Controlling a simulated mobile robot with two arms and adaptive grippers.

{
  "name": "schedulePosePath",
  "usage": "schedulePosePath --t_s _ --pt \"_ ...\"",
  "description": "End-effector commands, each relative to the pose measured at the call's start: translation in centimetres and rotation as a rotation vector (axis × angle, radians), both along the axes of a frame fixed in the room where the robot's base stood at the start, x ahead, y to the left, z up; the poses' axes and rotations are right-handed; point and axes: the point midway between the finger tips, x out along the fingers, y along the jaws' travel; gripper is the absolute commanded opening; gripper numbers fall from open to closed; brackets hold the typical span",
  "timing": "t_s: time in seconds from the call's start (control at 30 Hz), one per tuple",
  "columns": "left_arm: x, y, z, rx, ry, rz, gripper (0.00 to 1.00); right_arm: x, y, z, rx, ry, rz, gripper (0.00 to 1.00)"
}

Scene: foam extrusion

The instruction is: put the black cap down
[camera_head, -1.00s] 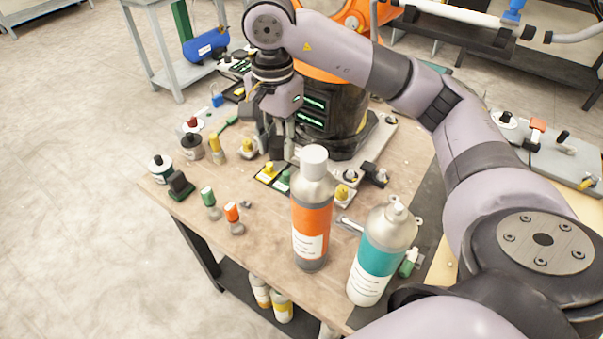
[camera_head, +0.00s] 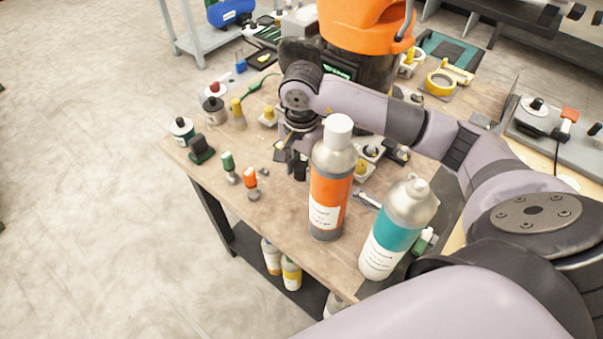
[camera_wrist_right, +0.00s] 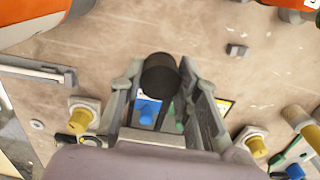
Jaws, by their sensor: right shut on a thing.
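My right gripper (camera_head: 294,158) is over the wooden table, just left of the orange-labelled bottle. It is shut on the black cap (camera_wrist_right: 160,75), whose round dark top shows between the two fingers in the right wrist view. In the head view the cap (camera_head: 301,170) is a small dark shape under the gripper, partly hidden by the fingers. I cannot tell whether it touches the table (camera_head: 284,215). My left gripper is not in view.
The orange-labelled bottle (camera_head: 327,200) and a teal-labelled bottle (camera_head: 398,225) stand right of the gripper. Small green (camera_head: 229,167) and orange-topped (camera_head: 251,182) parts stand to its left. Bare table lies in front of it. Yellow-knobbed fittings (camera_wrist_right: 82,116) surround it.

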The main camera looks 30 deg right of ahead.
Motion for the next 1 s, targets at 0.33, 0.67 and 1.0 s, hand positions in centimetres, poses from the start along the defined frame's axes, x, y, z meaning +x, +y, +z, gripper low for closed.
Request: schedulePosePath --t_s 0.33,0.67,1.0 --pt "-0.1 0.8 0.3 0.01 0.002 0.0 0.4 0.0 0.0 -3.3 -0.001 0.0 0.001 0.19" --pt "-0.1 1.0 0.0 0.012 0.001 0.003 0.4 0.0 0.0 -3.6 0.0 0.0 0.001 0.34" --pt "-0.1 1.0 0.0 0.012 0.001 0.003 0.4 0.0 0.0 -3.6 0.0 0.001 0.001 0.5"
